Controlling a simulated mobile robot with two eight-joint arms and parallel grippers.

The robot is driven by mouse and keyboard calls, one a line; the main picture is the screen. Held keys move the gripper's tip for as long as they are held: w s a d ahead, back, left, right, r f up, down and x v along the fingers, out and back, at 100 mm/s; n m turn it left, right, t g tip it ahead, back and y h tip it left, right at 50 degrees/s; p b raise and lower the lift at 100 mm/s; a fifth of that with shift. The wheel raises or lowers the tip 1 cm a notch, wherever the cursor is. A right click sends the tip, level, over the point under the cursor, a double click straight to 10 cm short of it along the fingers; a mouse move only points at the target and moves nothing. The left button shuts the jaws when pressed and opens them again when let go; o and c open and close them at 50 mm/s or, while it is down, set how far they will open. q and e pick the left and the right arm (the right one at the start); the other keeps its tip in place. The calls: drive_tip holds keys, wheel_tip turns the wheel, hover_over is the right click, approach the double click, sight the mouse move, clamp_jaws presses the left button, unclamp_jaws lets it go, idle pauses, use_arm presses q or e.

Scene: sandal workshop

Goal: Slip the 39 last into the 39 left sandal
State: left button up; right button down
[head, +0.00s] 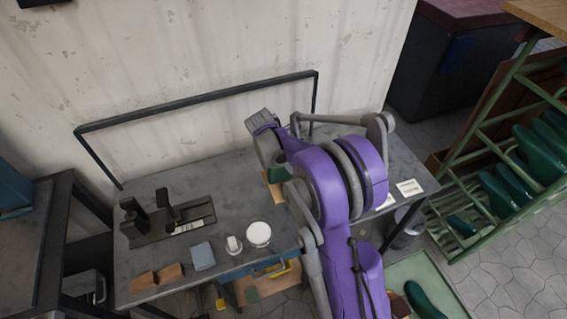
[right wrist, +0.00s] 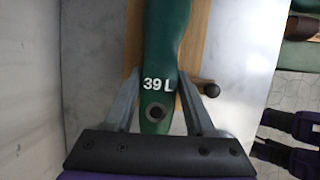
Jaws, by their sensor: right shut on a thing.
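The green 39 last (right wrist: 165,55), marked "39 L", lies between the two fingers of my right gripper (right wrist: 158,100) in the right wrist view. The fingers are shut on it near its end with a round hole. A light wooden piece (right wrist: 198,45) lies beneath or behind the last, with a dark knob at its right edge. I cannot tell whether they touch. In the head view a bit of green last (head: 277,174) and the wooden piece (head: 275,192) show beside my purple right arm, which hides the rest. I cannot make out the 39 left sandal. My left gripper is not in view.
On the grey bench (head: 225,190) are a black stand (head: 170,220), brown pieces (head: 157,277), a blue cloth (head: 203,256) and a white dish (head: 258,234). A white card (head: 408,187) lies at the right. A green rack (head: 490,150) holds several green lasts. A metal rail runs along the back.

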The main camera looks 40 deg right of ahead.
drive_tip(key=shift+d, duration=0.15)
drive_tip(key=shift+s+d, duration=0.2)
drive_tip(key=shift+d, duration=0.35)
drive_tip(key=shift+s+d, duration=0.2)
drive_tip(key=shift+d, duration=0.35)
drive_tip(key=shift+d+f, duration=0.1)
drive_tip(key=shift+s+d+b, duration=0.2)
drive_tip(key=shift+d+b, duration=0.05)
drive_tip(key=shift+d, duration=0.3)
drive_tip(key=shift+s+d+b, duration=0.15)
drive_tip(key=shift+d+b, duration=0.05)
drive_tip(key=shift+d, duration=0.35)
drive_tip(key=shift+d, duration=0.1)
drive_tip(key=shift+s+d+f, duration=0.1)
drive_tip(key=shift+s+d, duration=0.1)
drive_tip(key=shift+d, duration=0.35)
drive_tip(key=shift+s+d, duration=0.2)
drive_tip(key=shift+d, duration=0.3)
drive_tip(key=shift+d+b, duration=0.15)
drive_tip(key=shift+b, duration=0.15)
drive_tip(key=shift+d, duration=0.2)
drive_tip(key=shift+c, duration=0.8)
unclamp_jaws()
drive_tip(key=shift+s, duration=0.1)
